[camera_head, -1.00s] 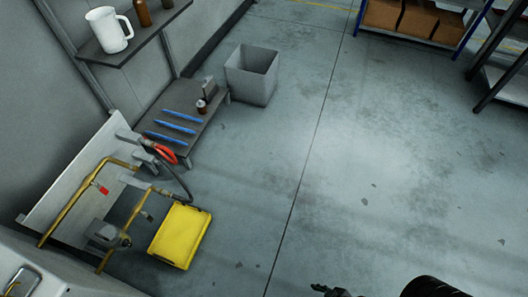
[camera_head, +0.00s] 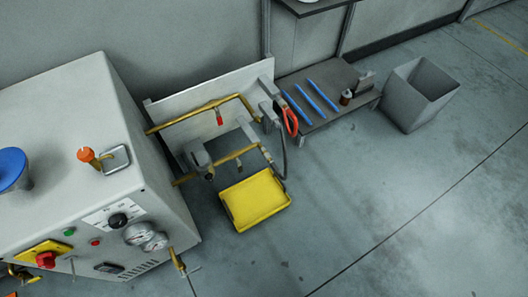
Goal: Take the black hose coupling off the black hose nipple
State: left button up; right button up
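A dark hose (camera_head: 284,160) hangs at the right end of the pipe rack, curving down beside the yellow tray. Its lower end runs toward the end of the lower yellow pipe (camera_head: 232,156). The black coupling and the black nipple are too small and dark for me to tell apart here, so I cannot tell whether they are joined. Neither of my grippers is in this view.
A grey machine (camera_head: 95,165) with gauges and knobs stands at the left. A yellow tray (camera_head: 255,203) is below the pipes. A red-handled tool (camera_head: 290,121) hangs beside a low bench (camera_head: 325,120) holding blue rods. A grey bin (camera_head: 415,97) stands farther right. The right floor is clear.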

aim_at(271, 162)
jog(key=k, duration=0.5)
jog(key=z, duration=1.25)
jog(key=i, duration=1.15)
jog(key=u, duration=2.7)
